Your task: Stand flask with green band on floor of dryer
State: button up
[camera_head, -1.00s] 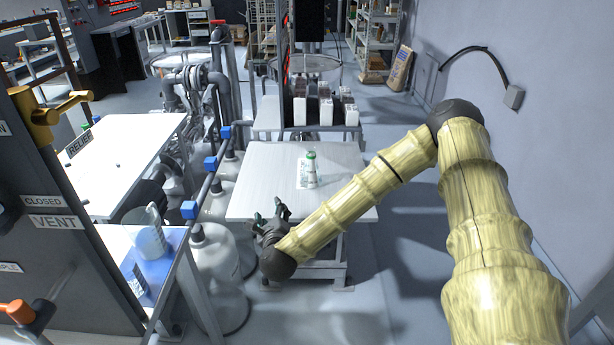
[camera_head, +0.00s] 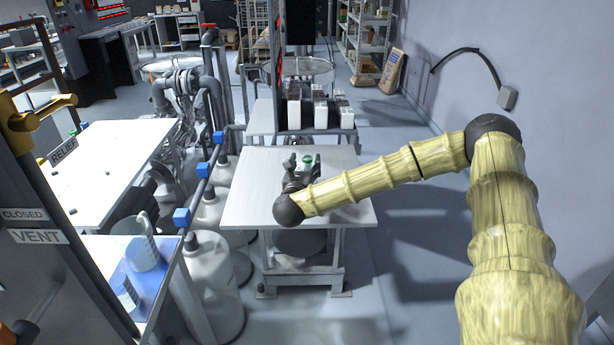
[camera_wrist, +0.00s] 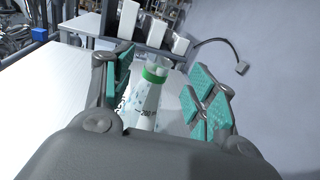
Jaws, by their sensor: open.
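The flask with the green band (camera_wrist: 146,98) stands upright on a white table (camera_head: 245,195). It is pale with a green band around its neck. In the wrist view it sits between my gripper's open fingers (camera_wrist: 158,92), with gaps on both sides. In the head view my gripper (camera_head: 301,165) is over the table and hides most of the flask, with only the green band (camera_head: 308,159) showing behind it. I cannot make out the dryer for certain in these frames.
White boxes (camera_head: 318,110) stand on a stand behind the table. Large white carboys (camera_head: 212,270) stand on the floor at left. Floor to the right is free.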

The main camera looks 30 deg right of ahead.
aim_at(307, 160)
jog(key=shift+f+p+x, duration=0.1)
jog(key=shift+p+x, duration=0.4)
jog(key=shift+x, duration=0.85)
jog(key=shift+f+p+x, duration=0.15)
jog(key=shift+p+x, duration=0.3)
jog(key=shift+x, duration=0.85)
grip_shut()
